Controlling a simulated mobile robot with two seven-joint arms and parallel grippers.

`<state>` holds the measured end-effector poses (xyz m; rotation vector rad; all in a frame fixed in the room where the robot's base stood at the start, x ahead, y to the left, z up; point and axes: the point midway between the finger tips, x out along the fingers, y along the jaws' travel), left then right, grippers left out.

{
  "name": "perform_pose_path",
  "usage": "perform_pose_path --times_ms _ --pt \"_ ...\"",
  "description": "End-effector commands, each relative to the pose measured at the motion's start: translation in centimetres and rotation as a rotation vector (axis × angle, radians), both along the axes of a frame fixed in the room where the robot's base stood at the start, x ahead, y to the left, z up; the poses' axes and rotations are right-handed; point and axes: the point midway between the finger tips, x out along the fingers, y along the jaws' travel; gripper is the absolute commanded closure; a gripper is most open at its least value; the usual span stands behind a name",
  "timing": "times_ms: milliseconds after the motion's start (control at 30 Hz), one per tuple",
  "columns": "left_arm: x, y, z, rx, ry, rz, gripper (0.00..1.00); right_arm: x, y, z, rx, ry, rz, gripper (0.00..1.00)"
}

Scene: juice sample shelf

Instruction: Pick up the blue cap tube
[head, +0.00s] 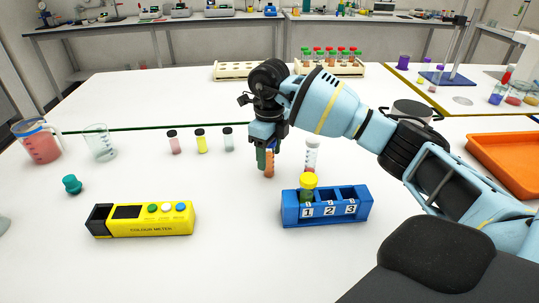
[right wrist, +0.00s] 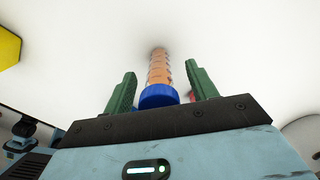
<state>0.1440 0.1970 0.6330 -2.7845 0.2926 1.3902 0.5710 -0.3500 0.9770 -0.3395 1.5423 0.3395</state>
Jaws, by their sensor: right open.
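The blue cap tube, with orange contents, stands on the white table in the head view (head: 269,168); its cap is hidden there behind my right gripper (head: 268,152). In the right wrist view the tube (right wrist: 160,68) and its blue cap (right wrist: 158,96) lie between the two green fingers. My right gripper (right wrist: 160,80) is open, with a finger on either side and a visible gap to the tube. My left gripper is not in view.
A white-capped tube (head: 312,155) stands close on the right. In front is a blue numbered rack (head: 326,219) holding a yellow-capped tube (head: 308,186). Several dark-capped vials (head: 201,141) stand left. A yellow colour meter (head: 178,222) sits front left. Table between is clear.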

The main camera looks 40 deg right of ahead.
Motion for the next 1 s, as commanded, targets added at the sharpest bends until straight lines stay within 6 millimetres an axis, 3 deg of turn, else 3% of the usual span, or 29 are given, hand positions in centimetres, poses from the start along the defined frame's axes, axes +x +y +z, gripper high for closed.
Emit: perform_pose_path --times_ms 333,700,1000 --pt "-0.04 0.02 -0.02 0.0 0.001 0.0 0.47 -0.02 0.01 -0.97 0.0 0.001 0.0 0.43" --pt "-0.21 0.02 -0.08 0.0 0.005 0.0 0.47 -0.02 0.01 -0.94 0.0 0.001 0.0 0.9" --pt "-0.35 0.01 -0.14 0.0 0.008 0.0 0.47 0.01 0.02 -0.55 0.0 0.0 0.0 0.92"
